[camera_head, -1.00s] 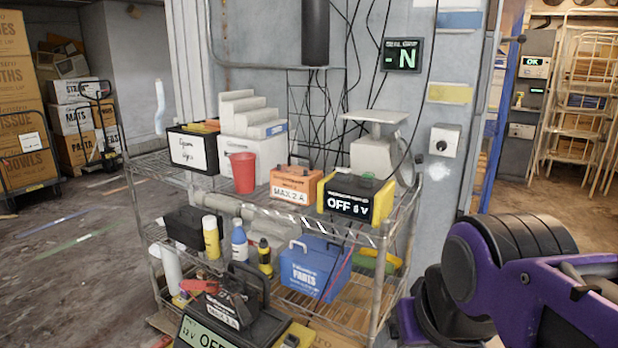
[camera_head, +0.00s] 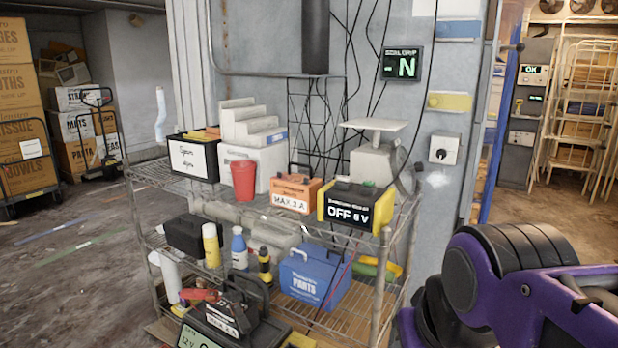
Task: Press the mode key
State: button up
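I cannot make out a key marked as the mode key in this view. A small black display (camera_head: 402,63) on the grey wall shows a green "N", with a small caption above it too fine to read surely. A yellow and black box (camera_head: 355,204) on the upper shelf reads "OFF" and "V". A grey wall switch plate (camera_head: 443,149) with a dark round knob is right of the scale. My purple and black arm fills the lower right corner. My gripper is outside the picture.
A wire shelf rack (camera_head: 330,228) holds an orange box (camera_head: 296,194), a red cup (camera_head: 243,180), a scale (camera_head: 376,150) and a blue parts box (camera_head: 315,272). Loose cables hang on the wall. Floor is open at left; boxes and carts stand behind.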

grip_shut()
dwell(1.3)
